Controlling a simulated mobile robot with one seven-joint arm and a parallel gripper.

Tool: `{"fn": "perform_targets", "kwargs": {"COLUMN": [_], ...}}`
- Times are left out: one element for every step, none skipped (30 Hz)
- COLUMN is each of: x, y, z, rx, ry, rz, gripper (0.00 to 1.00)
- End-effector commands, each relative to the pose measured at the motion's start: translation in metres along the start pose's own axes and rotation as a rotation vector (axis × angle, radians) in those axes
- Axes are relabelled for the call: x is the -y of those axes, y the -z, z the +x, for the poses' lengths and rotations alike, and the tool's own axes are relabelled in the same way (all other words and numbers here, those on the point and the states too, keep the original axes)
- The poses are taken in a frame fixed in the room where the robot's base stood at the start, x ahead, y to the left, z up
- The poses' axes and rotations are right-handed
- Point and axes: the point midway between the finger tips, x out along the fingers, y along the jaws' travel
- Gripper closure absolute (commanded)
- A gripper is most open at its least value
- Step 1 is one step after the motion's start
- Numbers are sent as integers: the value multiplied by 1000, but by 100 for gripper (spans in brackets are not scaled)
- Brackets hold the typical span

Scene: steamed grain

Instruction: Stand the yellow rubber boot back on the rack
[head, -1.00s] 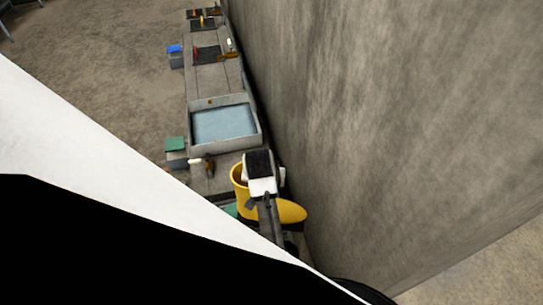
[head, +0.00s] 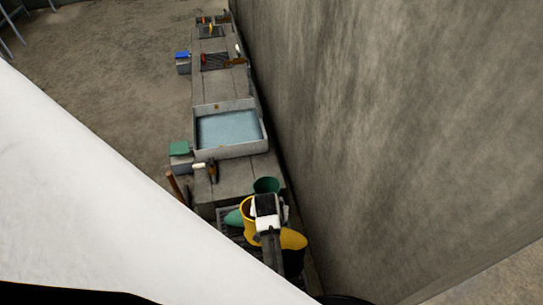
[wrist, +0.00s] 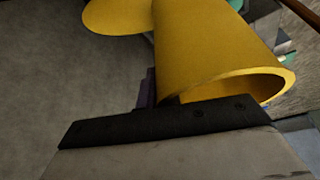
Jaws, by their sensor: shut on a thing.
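The yellow rubber boot (head: 292,240) is held by my gripper (head: 268,218) in the head view, its open top to the left and its toe to the right. In the wrist view the boot's shaft (wrist: 205,45) shows large, with its open rim at the lower right and its toe at the upper left. My gripper is shut on the boot; a dark finger (wrist: 147,93) shows beside the shaft, and the exact grip is mostly hidden. A dark slatted rack (head: 230,231) shows partly below and left of the boot, largely covered by boot and arm.
A green boot or similar green thing (head: 234,217) is just left of the yellow boot. A green bucket (head: 266,185) stands just beyond. A water basin (head: 228,129) lies farther along the concrete ledge (head: 232,178). A tall wall (head: 400,110) runs close on the right.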

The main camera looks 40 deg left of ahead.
Motion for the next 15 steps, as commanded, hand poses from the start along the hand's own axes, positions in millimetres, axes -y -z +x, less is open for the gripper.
{"fn": "perform_targets", "kwargs": {"x": [0, 0, 0, 0, 0, 0, 0, 0, 0, 0, 0, 0, 0, 0, 0], "y": [-3, -4, -5, -6, -7, -8, -8, -10, -12, -14, -16, -18, -19, -21, -22], "z": [7, 11, 14, 16, 18, 20, 22, 24, 29, 33, 38, 43, 47, 51, 54], "rx": [-1, -1, -3, -3, -3, -3, -2, -2, -2, -1, 0, -1, 0, -1, -2], "ry": [0, 0, 0, 0, 0, 0, 0, 0, 0, 0, 0, 0, 0, 0, 0], "rz": [0, 0, 0, 0, 0, 0, 0, 0, 0, 0, 0, 0, 0, 0, 0], "gripper": [100, 100, 100, 100, 100, 100, 100, 100, 100, 100, 100, 100, 100, 100, 100]}}
